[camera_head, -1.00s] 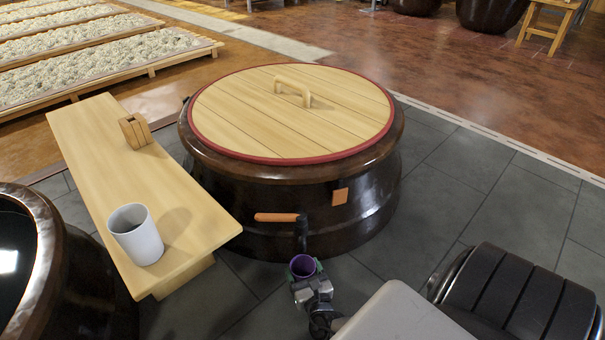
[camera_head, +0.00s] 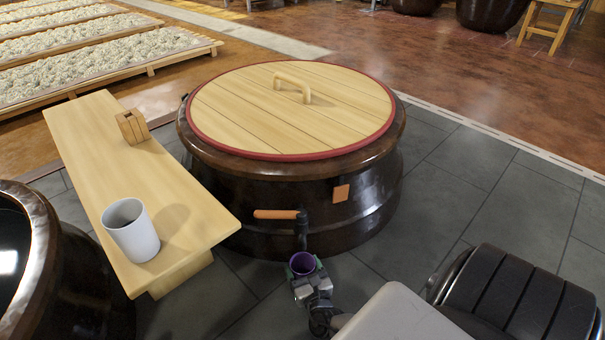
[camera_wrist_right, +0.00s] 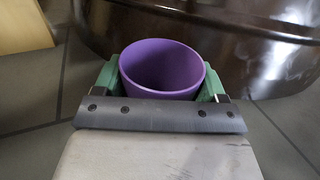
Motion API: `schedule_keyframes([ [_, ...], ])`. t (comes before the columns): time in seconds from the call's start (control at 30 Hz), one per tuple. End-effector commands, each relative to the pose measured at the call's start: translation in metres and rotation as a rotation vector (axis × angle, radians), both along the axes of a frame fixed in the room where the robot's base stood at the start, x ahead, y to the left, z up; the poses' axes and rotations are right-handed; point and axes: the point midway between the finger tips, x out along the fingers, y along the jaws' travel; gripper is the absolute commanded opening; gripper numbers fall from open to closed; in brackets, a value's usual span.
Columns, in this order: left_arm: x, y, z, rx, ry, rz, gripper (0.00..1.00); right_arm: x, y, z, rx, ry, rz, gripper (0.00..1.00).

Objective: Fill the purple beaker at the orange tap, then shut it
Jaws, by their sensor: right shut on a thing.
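The purple beaker (camera_head: 303,265) is upright and held by my right gripper (camera_head: 311,285), low in front of the big dark jar. It also shows in the right wrist view (camera_wrist_right: 160,95), between the green finger pads of the gripper (camera_wrist_right: 160,88). Its mouth is open, its inner wall looks bare purple, and its bottom is not clearly visible. The orange tap (camera_head: 276,215) is on the jar's front, its orange handle lying sideways to the left. Its dark spout hangs just above the beaker in the head view. I see no stream of water. My left gripper is out of view.
The dark jar (camera_head: 365,205) has a wooden lid with a red rim and an orange tag. A wooden bench (camera_head: 95,150) at left holds a white cup (camera_head: 131,232) and a small wooden block (camera_head: 132,127). Another jar (camera_head: 45,270) stands at lower left.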

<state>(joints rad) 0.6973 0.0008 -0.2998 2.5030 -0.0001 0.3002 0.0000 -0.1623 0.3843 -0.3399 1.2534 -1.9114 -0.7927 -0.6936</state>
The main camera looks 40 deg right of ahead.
Motion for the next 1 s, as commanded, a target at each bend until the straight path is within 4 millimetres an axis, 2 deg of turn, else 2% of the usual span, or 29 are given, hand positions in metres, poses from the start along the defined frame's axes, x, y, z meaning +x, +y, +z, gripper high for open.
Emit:
schedule_keyframes([
  [0.33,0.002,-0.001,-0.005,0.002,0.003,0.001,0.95,0.0,0.0,-0.005,0.0,0.0,0.0,0.42],
  [0.37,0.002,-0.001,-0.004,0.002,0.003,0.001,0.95,0.0,0.0,-0.004,0.0,0.0,0.0,0.75],
  [0.53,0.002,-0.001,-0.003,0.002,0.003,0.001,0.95,0.0,0.0,-0.004,0.0,0.0,0.0,1.0],
  [0.83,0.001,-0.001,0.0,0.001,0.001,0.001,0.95,-0.005,0.002,-0.003,0.0,0.002,0.001,1.0],
  [1.0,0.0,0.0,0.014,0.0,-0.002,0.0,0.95,-0.029,0.011,-0.001,0.0,0.004,0.002,1.0],
])
